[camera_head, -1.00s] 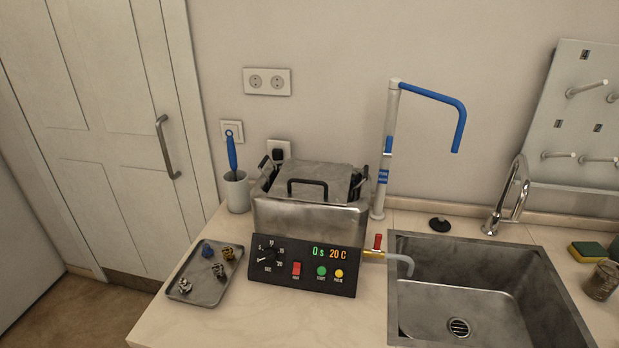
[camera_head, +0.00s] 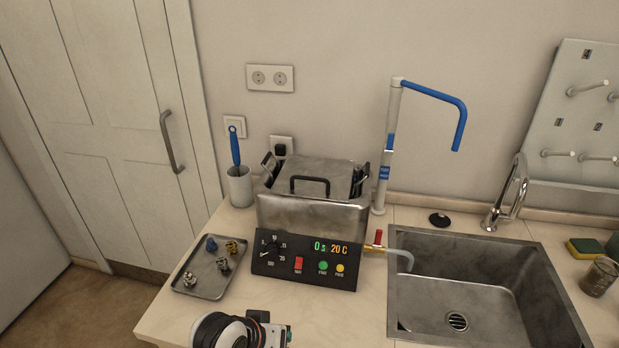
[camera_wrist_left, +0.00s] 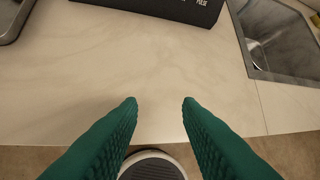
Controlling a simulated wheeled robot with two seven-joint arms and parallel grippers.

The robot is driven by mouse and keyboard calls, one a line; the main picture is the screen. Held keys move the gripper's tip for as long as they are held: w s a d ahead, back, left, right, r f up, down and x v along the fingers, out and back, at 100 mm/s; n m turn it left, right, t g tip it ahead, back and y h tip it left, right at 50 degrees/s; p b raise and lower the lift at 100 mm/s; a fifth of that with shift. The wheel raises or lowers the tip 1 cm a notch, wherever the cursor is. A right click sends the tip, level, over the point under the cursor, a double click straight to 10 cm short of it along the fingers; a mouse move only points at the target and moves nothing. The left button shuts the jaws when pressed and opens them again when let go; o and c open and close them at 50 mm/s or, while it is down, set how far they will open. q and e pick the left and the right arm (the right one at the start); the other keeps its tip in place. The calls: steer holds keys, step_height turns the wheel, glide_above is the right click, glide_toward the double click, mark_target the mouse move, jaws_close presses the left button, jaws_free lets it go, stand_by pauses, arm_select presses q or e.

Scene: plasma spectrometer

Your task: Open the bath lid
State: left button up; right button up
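The bath (camera_head: 312,214) is a steel box on the counter with a black control panel (camera_head: 306,259) on its front. Its grey metal lid (camera_head: 325,170) lies closed on top and has a black handle (camera_head: 309,180). Part of my left arm shows at the bottom of the head view, in front of the panel. In the left wrist view my left gripper (camera_wrist_left: 159,103) has two green fingers spread apart with nothing between them. It is over the counter's front edge, with the panel's lower edge ahead. My right gripper is in neither view.
A tray (camera_head: 190,284) with several small metal parts lies left of the bath. A cup with a blue-handled brush (camera_head: 236,150) stands behind it. Right of the bath are a drain tap with a red handle (camera_head: 378,238), a white and blue post (camera_head: 385,165) and a sink (camera_head: 480,290).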

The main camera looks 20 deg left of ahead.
arm_select(q)
steer(key=w+a+r+n+t, duration=0.3)
steer(key=w+r+n+t, duration=0.15)
steer(key=w+r, duration=0.4)
steer(key=n+t+h, duration=0.1)
steer(key=n+t, duration=0.4)
steer(key=n, duration=0.4)
glide_toward(309, 179)
steer(key=shift+g, duration=0.25)
steer(key=p+x, duration=0.2)
steer(key=x, duration=0.8)
steer(key=shift+w, duration=0.3)
jaws_close()
